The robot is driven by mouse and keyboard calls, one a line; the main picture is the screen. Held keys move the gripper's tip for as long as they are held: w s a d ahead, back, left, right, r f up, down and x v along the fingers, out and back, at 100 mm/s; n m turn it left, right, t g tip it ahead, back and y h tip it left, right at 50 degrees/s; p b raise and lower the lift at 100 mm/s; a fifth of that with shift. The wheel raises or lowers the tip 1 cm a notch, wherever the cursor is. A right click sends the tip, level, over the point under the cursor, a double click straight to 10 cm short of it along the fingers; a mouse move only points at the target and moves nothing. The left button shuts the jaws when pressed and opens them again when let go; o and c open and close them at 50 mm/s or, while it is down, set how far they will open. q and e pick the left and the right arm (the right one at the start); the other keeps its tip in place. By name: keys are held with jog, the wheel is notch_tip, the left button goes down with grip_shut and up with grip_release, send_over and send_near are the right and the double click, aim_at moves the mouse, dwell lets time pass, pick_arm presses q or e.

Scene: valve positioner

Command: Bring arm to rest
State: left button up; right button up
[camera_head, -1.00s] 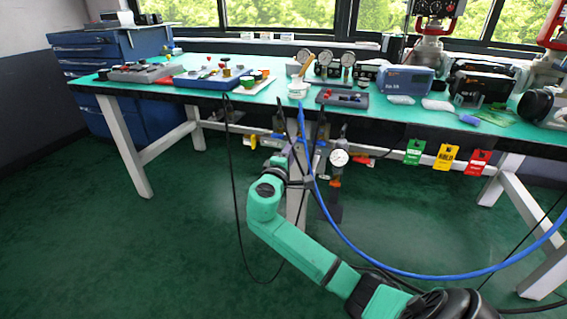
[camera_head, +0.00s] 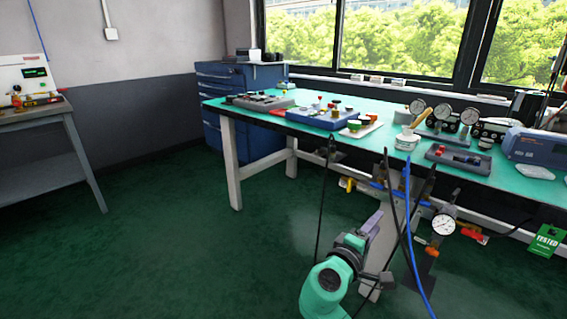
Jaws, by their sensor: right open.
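My right arm, pale green with dark joints, comes up from the bottom edge of the head view. Its end, with my right gripper (camera_head: 371,246), is low in front of the bench's white leg, below the tabletop and over the green floor. The gripper is open and I see nothing held in it. Its fingers are small and partly lost against the leg and hanging cables. I cannot tell whether it touches any cable. My left gripper is not in view.
The green-topped bench (camera_head: 230,108) carries a blue tray (camera_head: 318,118), a dark tray (camera_head: 459,161) and several gauges. A blue cable (camera_head: 411,230), dark leads and a dial gauge (camera_head: 443,225) hang at its front. A blue cabinet (camera_head: 225,85) stands behind. Floor at left is clear.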

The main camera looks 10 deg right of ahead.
jog(key=s+a+f+m+g+y, duration=0.15)
jog(key=s+f+y, duration=0.25)
jog(key=f, duration=0.5)
jog(key=s+a+f+m+g+y, duration=0.1)
jog(key=s+f+g+y, duration=0.25)
jog(key=f, duration=0.45)
jog(key=s+a+f+m+g+y+p, duration=0.3)
jog(key=s+a+f+y+p, duration=0.65)
jog(key=s, duration=0.35)
pick_arm(q)
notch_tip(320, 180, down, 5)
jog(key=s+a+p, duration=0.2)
jog(key=p, duration=0.4)
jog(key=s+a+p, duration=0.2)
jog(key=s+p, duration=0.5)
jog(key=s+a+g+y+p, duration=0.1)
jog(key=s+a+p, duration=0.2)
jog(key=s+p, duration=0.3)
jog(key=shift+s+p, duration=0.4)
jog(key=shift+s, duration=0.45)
pick_arm(e)
jog(key=s+d+f+h, duration=0.1)
jog(key=s+d+f, duration=0.1)
jog(key=s, duration=0.6)
jog(key=s+d+f+g+h, duration=0.1)
jog(key=s+d, duration=0.3)
jog(key=s, duration=0.5)
jog(key=shift+s+f+n, duration=0.2)
jog(key=shift+f+n, duration=0.15)
jog(key=shift+f, duration=0.3)
